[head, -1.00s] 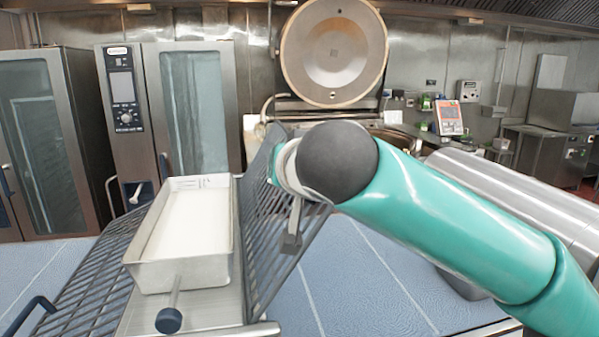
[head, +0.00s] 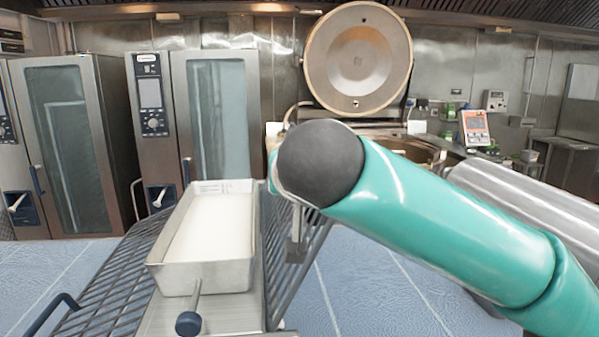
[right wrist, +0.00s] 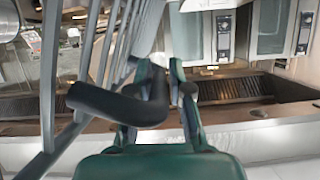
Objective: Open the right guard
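The right guard (head: 302,258) is a grey barred rack to the right of the metal pan in the head view. It leans up and outward, partly hidden behind my right arm. In the right wrist view its bars (right wrist: 102,50) stand at the left. Its black bent handle (right wrist: 122,105) crosses in front of the left finger of my right gripper (right wrist: 165,72). In the head view my right gripper is hidden behind my arm. My left gripper is out of view.
A metal pan (head: 160,277) with white content and a knobbed lever stands left of the guard. A left barred guard (head: 110,290) slopes outward. Ovens (head: 213,120) stand behind; a kettle lid (head: 358,58) is raised at the back. Blue floor (head: 365,290) is clear at right.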

